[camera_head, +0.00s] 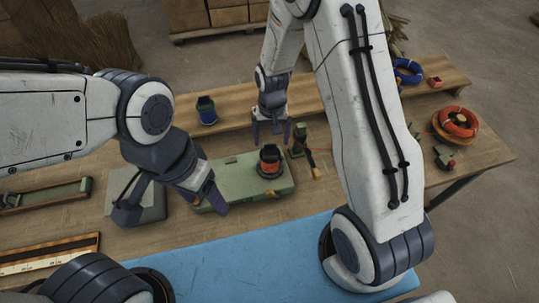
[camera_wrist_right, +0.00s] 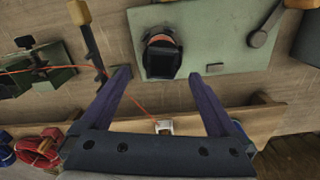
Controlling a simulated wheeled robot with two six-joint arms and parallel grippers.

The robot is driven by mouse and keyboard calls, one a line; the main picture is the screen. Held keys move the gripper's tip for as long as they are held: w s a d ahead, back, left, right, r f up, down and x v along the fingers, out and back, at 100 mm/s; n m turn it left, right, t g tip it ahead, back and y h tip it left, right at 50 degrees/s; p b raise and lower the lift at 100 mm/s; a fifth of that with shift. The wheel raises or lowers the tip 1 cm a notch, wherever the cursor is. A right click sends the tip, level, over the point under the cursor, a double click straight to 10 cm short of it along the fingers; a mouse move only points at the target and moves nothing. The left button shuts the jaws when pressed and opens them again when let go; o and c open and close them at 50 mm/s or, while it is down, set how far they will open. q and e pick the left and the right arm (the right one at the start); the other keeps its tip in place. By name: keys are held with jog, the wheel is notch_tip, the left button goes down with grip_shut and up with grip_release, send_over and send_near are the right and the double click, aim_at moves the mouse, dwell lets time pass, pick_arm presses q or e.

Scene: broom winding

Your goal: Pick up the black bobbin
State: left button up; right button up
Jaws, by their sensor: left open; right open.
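A black bobbin (camera_head: 270,160) with an orange-red winding stands on a green winding machine (camera_head: 231,189) on the bench. In the right wrist view the bobbin (camera_wrist_right: 161,63) lies between the fingertip lines of my right gripper, with its orange part at the far side. My right gripper (camera_head: 270,139) is open and empty, its fingers pointing down just behind the bobbin in the head view. Contact with it cannot be made out. My left gripper (camera_head: 174,207) is open and empty, over the left part of the machine and the grey block beside it.
A dark bobbin with a blue base (camera_head: 207,112) stands on the raised back shelf (camera_head: 225,100). A green stand (camera_head: 298,140) and a brush (camera_head: 316,173) are right of the machine. A blue mat (camera_head: 255,259) is in front. Cord coils (camera_head: 456,122) lie at right.

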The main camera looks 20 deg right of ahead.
aim_at(270, 154)
notch_tip(270, 154, down, 5)
jog(key=b, duration=0.3)
jog(key=shift+b, duration=0.35)
jog(key=f+b, duration=0.4)
jog(key=f, duration=0.1)
jog(key=shift+w+a+f, duration=0.15)
jog(key=shift+w+f, duration=0.05)
jog(key=shift+w, duration=0.1)
jog(key=shift+r, duration=0.1)
jog(key=c, duration=1.1)
jog(key=shift+r, duration=0.1)
